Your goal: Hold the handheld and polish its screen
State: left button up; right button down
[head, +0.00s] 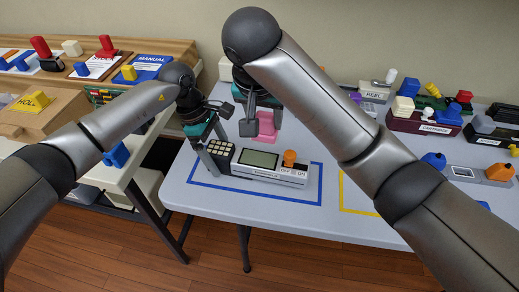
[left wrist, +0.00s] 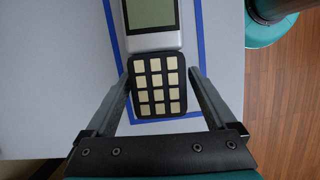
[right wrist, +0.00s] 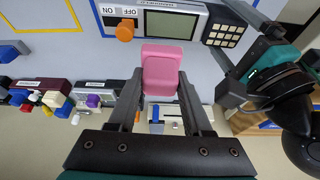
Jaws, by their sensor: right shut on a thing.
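The handheld (head: 240,170) is a light grey console lying flat inside a blue outline on the table. It has a greenish-grey screen (head: 258,159), an orange knob (head: 289,157) and a black end with cream keys (left wrist: 158,84). My left gripper (head: 223,160) is open, its fingers on either side of the keyed end; it also shows in the left wrist view (left wrist: 162,72). My right gripper (right wrist: 160,77) is shut on a pink pad (right wrist: 161,68). In the head view the pink pad (head: 265,125) is behind the handheld, off its screen.
A yellow outline (head: 350,195) lies to the right. Several handhelds and coloured parts crowd the table's back and right, including a dark console (head: 425,126). A wooden bench (head: 60,135) with cards and blocks stands at the left. My right arm crosses over the table.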

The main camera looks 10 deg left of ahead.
pick_arm(q)
jog(key=shift+o, duration=0.6)
jog(key=shift+r, duration=0.1)
jog(key=shift+w, duration=0.1)
jog(key=shift+r, duration=0.15)
jog(key=shift+a+r, duration=0.15)
jog(key=shift+r, duration=0.45)
jog(key=shift+v, duration=3.15)
jog(key=v, duration=1.2)
